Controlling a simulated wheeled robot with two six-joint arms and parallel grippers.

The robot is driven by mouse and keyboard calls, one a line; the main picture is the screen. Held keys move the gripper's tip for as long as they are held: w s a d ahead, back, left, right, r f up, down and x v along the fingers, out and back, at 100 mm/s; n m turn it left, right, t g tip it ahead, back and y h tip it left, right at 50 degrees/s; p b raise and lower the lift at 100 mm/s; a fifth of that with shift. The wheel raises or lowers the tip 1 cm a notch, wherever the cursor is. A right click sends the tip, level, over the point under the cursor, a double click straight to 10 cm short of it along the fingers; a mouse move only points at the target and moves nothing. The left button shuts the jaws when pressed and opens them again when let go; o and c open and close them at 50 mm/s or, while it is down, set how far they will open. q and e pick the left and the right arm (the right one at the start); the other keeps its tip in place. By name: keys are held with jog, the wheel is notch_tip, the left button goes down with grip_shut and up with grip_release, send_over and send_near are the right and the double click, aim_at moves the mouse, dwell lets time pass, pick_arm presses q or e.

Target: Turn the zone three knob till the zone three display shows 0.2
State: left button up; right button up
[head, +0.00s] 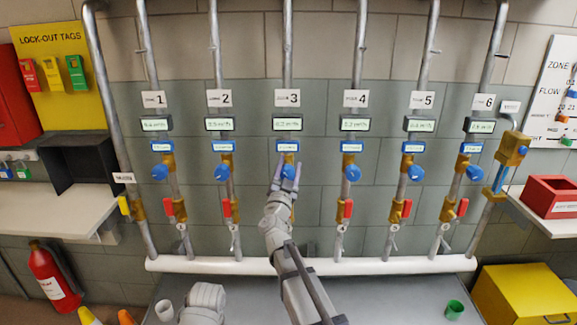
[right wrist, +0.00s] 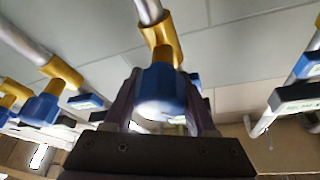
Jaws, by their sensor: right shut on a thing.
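The zone 3 display (head: 287,124) is a small pale green screen under the sign marked 3 (head: 287,98). Its digits are small and blurred; they look like 0.2, but I cannot be sure. The zone 3 knob (right wrist: 160,88) is blue and sits on a brass valve body (right wrist: 160,38) on the third pipe. My right gripper (head: 287,172) reaches up to it and is shut on it, one finger on each side.
Similar blue knobs stand on both sides, at zone 2 (head: 223,172) and zone 4 (head: 352,172). Red-handled valves, such as one (head: 348,208) at zone 4, sit below.

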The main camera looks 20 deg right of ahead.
aim_at(287, 177)
jog(key=o, duration=1.4)
jog(key=shift+n, duration=0.3)
jog(key=n+y, duration=0.1)
jog(key=n, duration=0.1)
jog(key=n+t+y+b, duration=0.1)
jog(key=n, duration=0.1)
jog(key=shift+a+n+t, duration=0.15)
jog(key=shift+n+t, duration=0.15)
jog(key=shift+n, duration=0.1)
jog(key=shift+y, duration=0.4)
jog(key=b+v, duration=0.3)
jog(key=v, duration=0.5)
jog(key=shift+s+a+f, duration=0.2)
jog(key=a+f+n+g+y+p, duration=0.2)
jog(key=a+n+g+y+p, duration=0.35)
jog(key=a+y, duration=0.7)
jog(key=s+a+f+n+g+p, duration=0.1)
jog(key=s+a+f+p, duration=0.1)
jog(key=s, duration=0.1)
jog(key=s+a+f+n+g+p, duration=0.2)
jog(key=a, duration=0.1)
jog(key=s+a+f+n+g+p, duration=0.1)
jog(key=s+a+f+g+p, duration=0.1)
jog(key=s, duration=0.1)
jog(key=shift+s+a+f+g+h+p, duration=0.1)
jog(key=shift+s+a+g+h+p, duration=0.15)
jog(key=shift+s+p, duration=0.15)
